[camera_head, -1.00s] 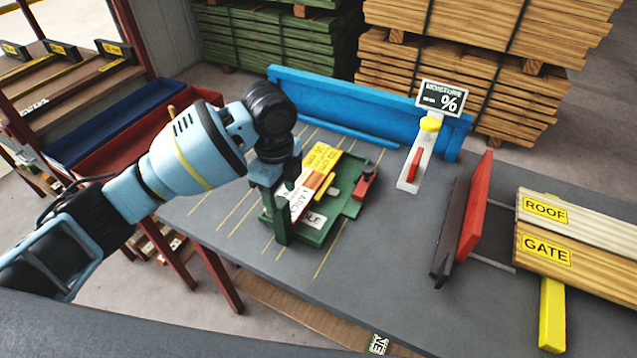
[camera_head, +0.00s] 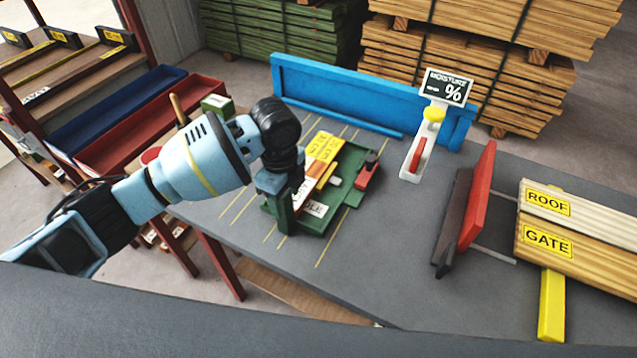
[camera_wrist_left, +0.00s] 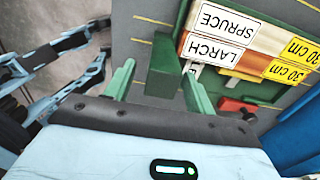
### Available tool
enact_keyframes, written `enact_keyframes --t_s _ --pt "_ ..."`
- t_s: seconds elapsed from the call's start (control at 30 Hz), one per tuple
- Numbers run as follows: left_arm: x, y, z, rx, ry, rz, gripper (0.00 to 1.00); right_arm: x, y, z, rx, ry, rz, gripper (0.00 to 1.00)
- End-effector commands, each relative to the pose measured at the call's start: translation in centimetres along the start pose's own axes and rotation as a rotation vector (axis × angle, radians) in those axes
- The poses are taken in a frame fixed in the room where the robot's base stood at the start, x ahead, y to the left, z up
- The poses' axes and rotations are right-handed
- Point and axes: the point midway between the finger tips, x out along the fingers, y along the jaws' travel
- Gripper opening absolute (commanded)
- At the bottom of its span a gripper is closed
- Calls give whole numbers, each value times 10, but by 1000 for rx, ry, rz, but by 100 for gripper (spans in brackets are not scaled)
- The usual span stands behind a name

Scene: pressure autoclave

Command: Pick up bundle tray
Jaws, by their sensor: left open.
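The bundle tray (camera_head: 347,208) is a green tray lying flat on the grey table. It holds wooden slats with white and yellow labels (camera_head: 325,146); in the left wrist view the labels on the slats (camera_wrist_left: 232,35) read SPRUCE, LARCH and 30 cm. My left gripper (camera_head: 287,208) is open at the tray's left end, pointing down. In the left wrist view its two green fingers (camera_wrist_left: 160,88) stand apart, with a dark green end part of the tray (camera_wrist_left: 163,62) showing between them. I cannot tell whether they touch it. My right gripper is out of view.
A moisture meter (camera_head: 420,155) stands behind the tray, before a blue rail (camera_head: 350,98). Red and dark upright plates (camera_head: 478,198) and boards marked ROOF and GATE (camera_head: 570,225) are at the right. Red and blue bins (camera_head: 140,120) are at the left. Table space in front is clear.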

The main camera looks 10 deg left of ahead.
Motion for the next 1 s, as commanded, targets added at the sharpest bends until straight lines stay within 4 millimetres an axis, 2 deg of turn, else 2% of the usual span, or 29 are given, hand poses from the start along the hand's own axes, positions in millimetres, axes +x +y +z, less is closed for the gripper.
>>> enact_keyframes --t_s 0.2,0.47,0.87,1.0 --pt "20 0 0 0 -1 -3 55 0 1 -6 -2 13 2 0" --pt "22 0 0 0 -1 -2 53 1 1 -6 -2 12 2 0" --pt "22 0 0 0 -1 -2 1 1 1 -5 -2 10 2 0" --pt "22 0 0 0 -1 -2 0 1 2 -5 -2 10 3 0"
